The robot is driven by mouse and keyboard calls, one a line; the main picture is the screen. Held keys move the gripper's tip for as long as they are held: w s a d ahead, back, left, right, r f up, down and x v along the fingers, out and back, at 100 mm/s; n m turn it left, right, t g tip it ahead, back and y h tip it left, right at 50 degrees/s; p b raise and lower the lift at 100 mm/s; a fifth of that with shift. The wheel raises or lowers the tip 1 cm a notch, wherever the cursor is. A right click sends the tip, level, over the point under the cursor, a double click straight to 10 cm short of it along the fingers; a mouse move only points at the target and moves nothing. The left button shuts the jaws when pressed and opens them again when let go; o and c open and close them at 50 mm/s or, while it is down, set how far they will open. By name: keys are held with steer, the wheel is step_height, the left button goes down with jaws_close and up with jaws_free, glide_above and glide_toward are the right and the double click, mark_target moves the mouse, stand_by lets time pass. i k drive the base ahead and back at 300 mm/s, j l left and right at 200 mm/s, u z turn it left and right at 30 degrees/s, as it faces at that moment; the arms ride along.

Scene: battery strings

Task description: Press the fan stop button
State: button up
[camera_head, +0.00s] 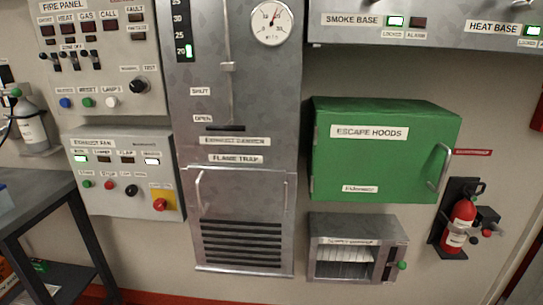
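The exhaust fan panel (118,205) is a light grey box on the wall at the lower left. Its lower row holds a small green button (87,184), a small red button (109,185) under a label that seems to read STOP, and a black knob (131,191). A larger red knob or button (160,204) sits on a yellow plate at the right. In the lamp row above, the leftmost lamp (80,158) and the rightmost lamp (152,161) are lit; the middle two look dark. My gripper is not in view.
The fire panel (100,55) is above. A metal flame trap cabinet (240,222) stands right of the fan panel. A dark table (45,195) is at the lower left. A green escape hoods box (385,150) and a red extinguisher (460,225) are further right.

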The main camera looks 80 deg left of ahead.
mark_target(109, 186)
steer(key=u, duration=3.35)
